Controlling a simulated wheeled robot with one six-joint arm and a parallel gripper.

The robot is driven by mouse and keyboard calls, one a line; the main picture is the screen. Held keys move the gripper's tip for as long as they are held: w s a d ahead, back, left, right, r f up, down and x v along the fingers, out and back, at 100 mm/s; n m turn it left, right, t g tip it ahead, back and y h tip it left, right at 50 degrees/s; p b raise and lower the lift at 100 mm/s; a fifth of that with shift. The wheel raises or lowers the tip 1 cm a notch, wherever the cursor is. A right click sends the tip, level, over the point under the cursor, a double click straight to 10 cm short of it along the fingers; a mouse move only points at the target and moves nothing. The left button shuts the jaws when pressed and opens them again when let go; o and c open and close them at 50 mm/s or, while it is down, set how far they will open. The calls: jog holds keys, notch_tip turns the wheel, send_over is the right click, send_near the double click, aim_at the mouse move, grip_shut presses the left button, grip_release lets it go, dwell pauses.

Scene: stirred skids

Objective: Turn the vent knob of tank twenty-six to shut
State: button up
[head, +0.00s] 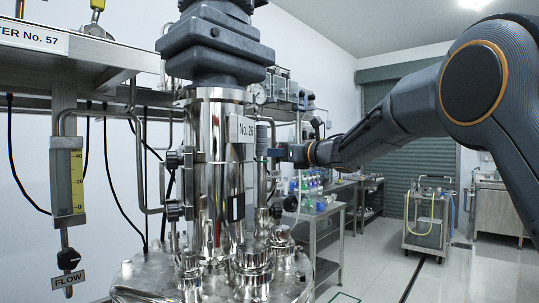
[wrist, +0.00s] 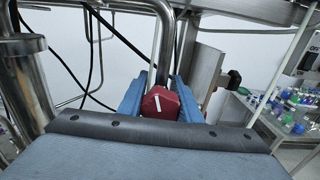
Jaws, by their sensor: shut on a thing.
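Tank twenty-six is a shiny steel vessel (head: 210,125) in the middle of the head view, with a white "No. 26" plate (head: 246,129). My gripper (head: 277,153) reaches in from the right, just beside that plate. In the wrist view a red, many-sided knob (wrist: 160,103) with a white line sits between my two blue fingers. The fingers are shut on its sides. In the head view I cannot make out the knob, and no open or shut lettering is legible.
A steel pipe (wrist: 163,45) rises behind the knob. A black knob (wrist: 235,79) stands to its right. At the left are a flow meter (head: 68,180) and a FLOW tag (head: 68,279).

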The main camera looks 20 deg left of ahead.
jog(key=shift+m, duration=3.3)
jog(key=o, duration=1)
jog(key=shift+o, duration=0.2)
jog(key=b+v, duration=0.3)
jog(key=v, duration=0.5)
